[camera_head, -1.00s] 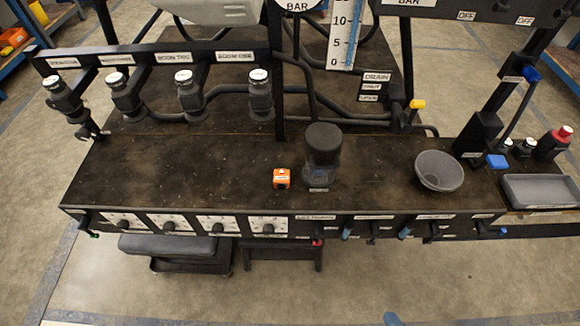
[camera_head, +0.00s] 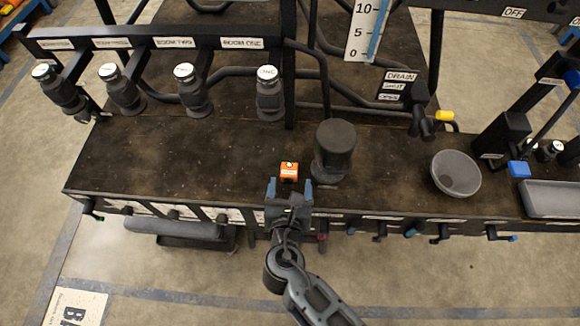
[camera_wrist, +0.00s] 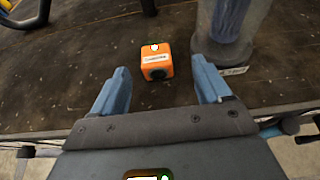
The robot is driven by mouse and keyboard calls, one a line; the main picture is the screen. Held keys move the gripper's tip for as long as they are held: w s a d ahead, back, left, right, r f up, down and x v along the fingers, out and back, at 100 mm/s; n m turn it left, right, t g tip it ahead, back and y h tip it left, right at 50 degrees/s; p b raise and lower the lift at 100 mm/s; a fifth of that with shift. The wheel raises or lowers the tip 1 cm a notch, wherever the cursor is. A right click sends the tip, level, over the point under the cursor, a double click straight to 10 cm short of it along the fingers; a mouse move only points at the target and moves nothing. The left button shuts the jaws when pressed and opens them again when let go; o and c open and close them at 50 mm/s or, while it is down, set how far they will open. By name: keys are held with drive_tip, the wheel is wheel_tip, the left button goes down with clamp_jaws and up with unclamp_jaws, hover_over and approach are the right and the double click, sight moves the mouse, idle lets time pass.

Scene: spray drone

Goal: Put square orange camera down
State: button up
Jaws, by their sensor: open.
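The square orange camera (camera_head: 289,171) sits on the dark bench top (camera_head: 190,155), near its front edge. It also shows in the wrist view (camera_wrist: 153,61), upright, with a white label and a dark round lens on its near face. My gripper (camera_head: 290,186) is open, its two blue fingers (camera_wrist: 162,85) apart. The camera lies just beyond the fingertips, roughly midway between them. Nothing is between the fingers, and I see no contact with the camera.
A dark cylinder (camera_head: 335,150) stands close to the right of the camera. A grey bowl (camera_head: 456,174) and a grey tray (camera_head: 552,199) are farther right. Several valves (camera_head: 190,91) line the rail at the back left. The bench top left of the camera is clear.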

sight(289, 172)
drive_tip(key=x, duration=0.6)
drive_tip(key=shift+w+a+f+b, duration=0.25)
drive_tip(key=shift+a+f+b, duration=0.1)
drive_tip(key=shift+f+b, duration=0.1)
drive_tip(key=c, duration=1.2)
drive_tip(key=shift+r, duration=0.2)
